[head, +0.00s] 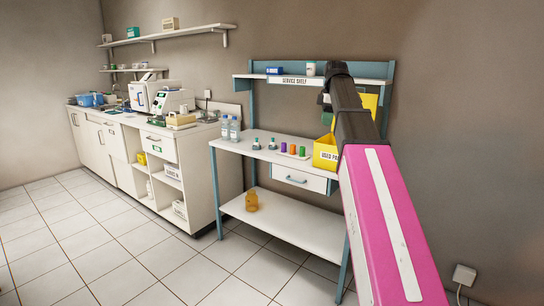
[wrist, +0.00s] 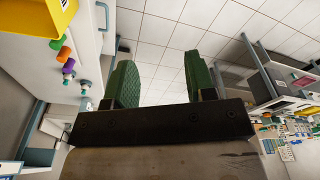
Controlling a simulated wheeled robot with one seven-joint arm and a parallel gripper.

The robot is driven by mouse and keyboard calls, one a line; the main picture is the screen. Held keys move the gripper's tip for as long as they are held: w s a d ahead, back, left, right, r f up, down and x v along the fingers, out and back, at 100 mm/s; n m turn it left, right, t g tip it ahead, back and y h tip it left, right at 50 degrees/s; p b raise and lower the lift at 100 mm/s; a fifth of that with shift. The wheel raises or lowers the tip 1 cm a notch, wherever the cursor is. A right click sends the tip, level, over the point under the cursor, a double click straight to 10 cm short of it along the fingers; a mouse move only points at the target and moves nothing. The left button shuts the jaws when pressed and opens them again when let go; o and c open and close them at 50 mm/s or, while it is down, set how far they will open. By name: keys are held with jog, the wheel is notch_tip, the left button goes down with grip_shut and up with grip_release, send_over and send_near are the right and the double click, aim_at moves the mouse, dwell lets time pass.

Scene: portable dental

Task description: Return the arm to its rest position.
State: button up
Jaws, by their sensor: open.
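My arm, with a pink and white link and a dark end section, reaches up from the lower right of the head view, in front of the right side of the service shelf (head: 345,81). In the wrist view my gripper (wrist: 158,85) shows two green ridged fingers standing apart. The space between them is empty, with white floor tiles beyond. In the head view the fingers are mostly hidden behind the dark arm end.
A yellow bin (head: 325,153) stands on the shelf unit's middle board, close to my arm. An orange-brown object (head: 252,200) sits on the lower board. A white counter (head: 130,123) stands at left. The tiled floor (head: 90,240) in front is clear.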

notch_tip(320, 180, down, 17)
jog(key=s+m, duration=0.2)
jog(key=m, duration=0.2)
jog(key=s+f+m, duration=0.4)
jog(key=s+f, duration=0.2)
jog(key=f, duration=0.5)
jog(key=s+a+f+m+h, duration=0.1)
jog(key=s+f+m, duration=0.3)
jog(key=f, duration=0.8)
jog(key=s+f+m, duration=0.4)
jog(key=s+f, duration=0.4)
jog(key=f, duration=0.4)
jog(key=shift+s+a+f, duration=0.2)
jog(key=shift+s+a, duration=0.1)
jog(key=shift+s, duration=0.1)
